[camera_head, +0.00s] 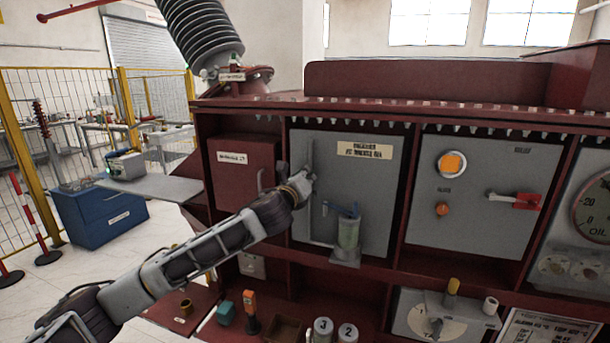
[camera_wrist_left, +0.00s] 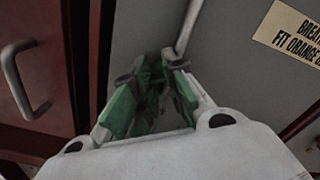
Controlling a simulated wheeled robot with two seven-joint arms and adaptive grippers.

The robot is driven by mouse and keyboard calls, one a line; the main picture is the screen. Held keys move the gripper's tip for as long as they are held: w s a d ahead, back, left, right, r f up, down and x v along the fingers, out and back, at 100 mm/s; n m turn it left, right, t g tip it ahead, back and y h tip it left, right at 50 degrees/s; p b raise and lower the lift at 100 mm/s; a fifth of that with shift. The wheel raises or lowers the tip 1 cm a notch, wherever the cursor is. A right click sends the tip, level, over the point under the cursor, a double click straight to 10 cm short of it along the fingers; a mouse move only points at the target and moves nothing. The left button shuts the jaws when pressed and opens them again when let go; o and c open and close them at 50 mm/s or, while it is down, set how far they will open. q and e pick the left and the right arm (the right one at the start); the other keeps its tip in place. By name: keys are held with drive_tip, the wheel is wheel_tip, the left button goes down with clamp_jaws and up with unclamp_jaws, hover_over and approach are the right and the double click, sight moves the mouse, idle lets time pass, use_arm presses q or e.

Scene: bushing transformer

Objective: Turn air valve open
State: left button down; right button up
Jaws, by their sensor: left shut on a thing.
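My left gripper (camera_head: 304,180) is at the left part of the grey breather panel (camera_head: 370,195). The rod also shows above the gripper in the head view (camera_head: 309,152). My right gripper is not in view.
Left of the panel is a dark red box door with a grey handle (camera_wrist_left: 17,80). To the right are a panel with an orange lamp (camera_head: 452,164) and a red-ended lever (camera_head: 520,200). Numbered cylinders (camera_head: 323,328) stand on the shelf below. A blue cabinet (camera_head: 100,210) stands at left.

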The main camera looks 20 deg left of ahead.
use_arm(q)
drive_tip(key=shift+f+n+p, duration=0.1)
drive_tip(key=shift+n+p, duration=0.65)
drive_tip(key=shift+n, duration=4.85)
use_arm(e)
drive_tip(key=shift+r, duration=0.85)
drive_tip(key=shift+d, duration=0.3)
use_arm(q)
drive_tip(key=c, duration=0.6)
unclamp_jaws()
drive_tip(key=shift+c, duration=0.2)
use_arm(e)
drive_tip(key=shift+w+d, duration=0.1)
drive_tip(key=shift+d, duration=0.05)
